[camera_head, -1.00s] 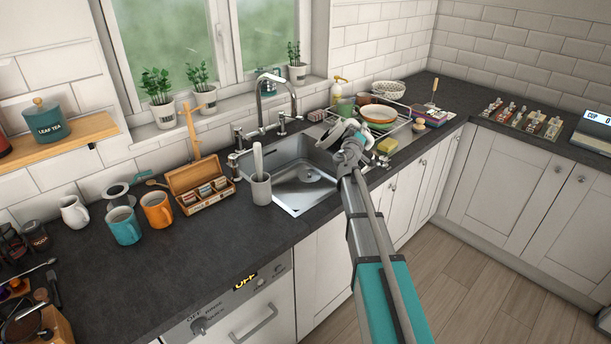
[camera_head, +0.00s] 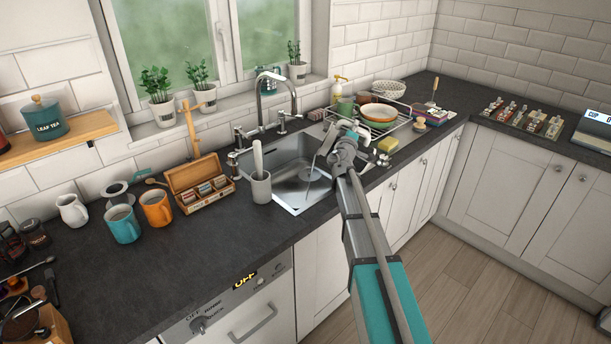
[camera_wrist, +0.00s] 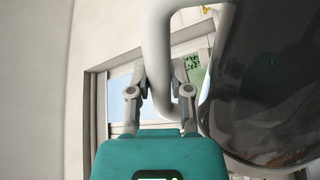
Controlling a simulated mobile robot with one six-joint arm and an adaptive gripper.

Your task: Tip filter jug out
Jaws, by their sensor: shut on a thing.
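The filter jug (camera_head: 329,137) is held tilted over the right side of the sink (camera_head: 290,195), largely hidden behind my arm in the head view. A thin pale stream (camera_head: 312,168) falls from it into the basin. In the wrist view the jug's dark see-through body (camera_wrist: 270,95) fills the right side, and its white handle (camera_wrist: 155,45) passes between my fingers. My gripper (camera_wrist: 160,82) is shut on this handle. In the head view my gripper (camera_head: 347,137) is at the sink's right edge. How much water is left inside cannot be seen.
The tap (camera_head: 277,95) stands behind the sink. A grey utensil pot (camera_head: 260,187) is at its left front edge. A dish rack (camera_head: 395,125) with bowls and a yellow sponge (camera_head: 388,145) lie to the right.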

